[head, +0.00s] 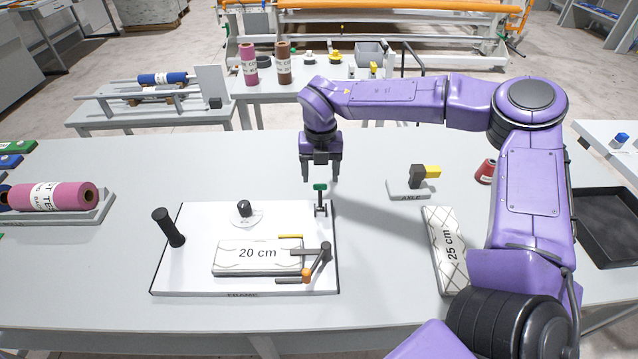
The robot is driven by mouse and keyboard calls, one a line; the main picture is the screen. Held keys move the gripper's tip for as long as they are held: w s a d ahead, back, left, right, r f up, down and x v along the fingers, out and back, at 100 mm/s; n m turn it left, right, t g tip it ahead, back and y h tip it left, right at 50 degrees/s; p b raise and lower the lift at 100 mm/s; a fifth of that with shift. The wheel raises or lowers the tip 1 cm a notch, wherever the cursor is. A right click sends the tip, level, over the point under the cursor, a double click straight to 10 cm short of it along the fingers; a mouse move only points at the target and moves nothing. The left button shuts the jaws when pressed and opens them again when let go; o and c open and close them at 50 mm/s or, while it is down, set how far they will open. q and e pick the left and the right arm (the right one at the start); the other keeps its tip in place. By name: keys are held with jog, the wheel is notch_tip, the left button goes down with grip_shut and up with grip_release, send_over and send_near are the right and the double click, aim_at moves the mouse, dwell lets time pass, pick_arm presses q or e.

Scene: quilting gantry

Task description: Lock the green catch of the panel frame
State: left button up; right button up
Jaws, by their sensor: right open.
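The panel frame (190,272) is a white board with dark edges on the table in front of me. The green catch (320,190) stands at its right rear edge, a green-topped piece on a dark upright bracket. My right gripper (320,178) points down just above and behind the catch, open and apparently empty. I cannot tell whether its fingers touch the catch. On the frame lie a panel marked 20 cm (258,262), an orange-ended lever clamp (318,265), a black knob (244,208) and a black post handle (168,228). My left gripper is out of view.
A block marked AXLE with a yellow lever (408,190) and a 25 cm panel (440,250) are right of the frame. A pink roll (50,196) lies at left. A dark tray (610,225) is at far right. The table behind the frame is clear.

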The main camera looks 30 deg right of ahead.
aim_at(320, 188)
notch_tip(320, 188, down, 5)
jog(key=shift+f+p, duration=0.1)
jog(key=shift+p, duration=0.3)
jog(key=c, duration=1)
jog(key=shift+s+a+t+h+b, duration=0.35)
jog(key=shift+t+b, duration=0.25)
jog(key=shift+b, duration=0.25)
jog(key=s+t+h+b, duration=0.1)
jog(key=t+b, duration=0.1)
jog(key=b, duration=0.3)
jog(key=s+a+t+h+b, duration=0.1)
jog(key=t+h+b, duration=0.1)
jog(key=b, duration=0.3)
jog(key=s+a+t+h+b, duration=0.1)
jog(key=s+t+h+b, duration=0.1)
jog(key=t+b, duration=0.2)
jog(key=shift+s+a+f+b, duration=0.1)
jog(key=shift+a+f+b, duration=0.1)
jog(key=shift+b, duration=0.5)
jog(key=shift+s+a+r+t+h+b, duration=0.15)
jog(key=shift+s+t+h+b, duration=0.15)
jog(key=shift+t+b, duration=0.55)
jog(key=shift+g, duration=0.25)
